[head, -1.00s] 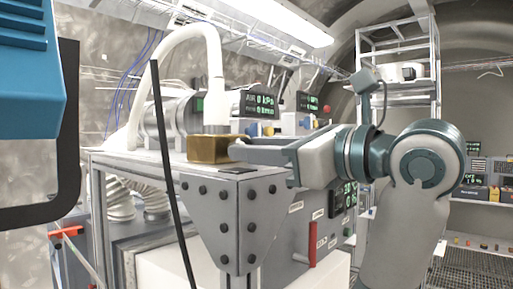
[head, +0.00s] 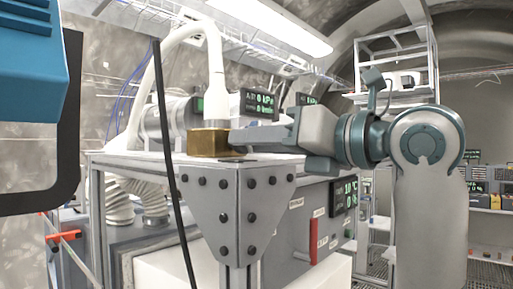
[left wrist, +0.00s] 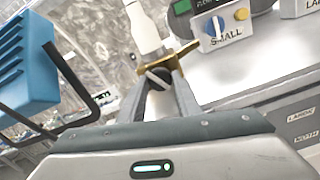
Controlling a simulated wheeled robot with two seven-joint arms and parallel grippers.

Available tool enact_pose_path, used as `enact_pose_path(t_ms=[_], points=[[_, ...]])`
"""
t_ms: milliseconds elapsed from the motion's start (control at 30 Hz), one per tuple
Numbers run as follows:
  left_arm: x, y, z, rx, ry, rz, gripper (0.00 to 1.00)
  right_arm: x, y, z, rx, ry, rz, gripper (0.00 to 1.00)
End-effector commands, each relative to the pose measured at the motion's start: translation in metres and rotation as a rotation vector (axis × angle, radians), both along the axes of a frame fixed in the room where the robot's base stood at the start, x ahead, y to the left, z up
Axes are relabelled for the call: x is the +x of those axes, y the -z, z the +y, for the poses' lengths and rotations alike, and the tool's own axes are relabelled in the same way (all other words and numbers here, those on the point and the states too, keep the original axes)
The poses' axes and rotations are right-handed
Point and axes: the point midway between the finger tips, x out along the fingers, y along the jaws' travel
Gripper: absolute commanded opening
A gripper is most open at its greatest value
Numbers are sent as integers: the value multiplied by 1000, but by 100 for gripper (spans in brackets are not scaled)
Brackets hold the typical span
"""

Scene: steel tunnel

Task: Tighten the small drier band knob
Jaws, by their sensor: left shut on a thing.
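The brass drier band (head: 207,142) sits around the foot of the white hose on the steel bench top. It also shows in the left wrist view (left wrist: 181,53), with a small dark knob (left wrist: 157,77) at its near side. My left gripper (head: 234,137) reaches it level from the right in the head view. In the left wrist view its fingers (left wrist: 158,80) close on the knob from both sides. The knob is hidden by the fingers in the head view. My right gripper is in neither view.
The white hose (head: 215,75) rises from the band and arches left. A panel marked SMALL (left wrist: 222,29) carries a blue dial and a yellow button. An air display (head: 260,103) stands behind my gripper. A thin black pole (head: 165,130) and a blue box (head: 30,60) stand at the left.

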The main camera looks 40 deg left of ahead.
Motion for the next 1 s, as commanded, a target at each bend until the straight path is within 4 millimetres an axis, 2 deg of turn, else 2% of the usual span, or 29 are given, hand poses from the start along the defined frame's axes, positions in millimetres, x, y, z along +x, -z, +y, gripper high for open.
enact_pose_path(t_ms=[233, 267, 300, 333, 767, 1000], points=[[0, -2, 0, 3, 1, -1, 8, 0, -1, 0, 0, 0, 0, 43], [0, -2, 0, 3, 1, -1, 37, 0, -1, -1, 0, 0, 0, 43], [0, -2, 0, 3, 1, -1, 47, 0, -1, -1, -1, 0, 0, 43], [0, -2, 0, 3, 1, -1, 49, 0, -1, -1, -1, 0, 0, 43], [0, 0, -1, 1, 0, -2, 49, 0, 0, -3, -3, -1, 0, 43], [-1, 1, -13, 1, 1, -3, 49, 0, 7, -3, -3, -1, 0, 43]])
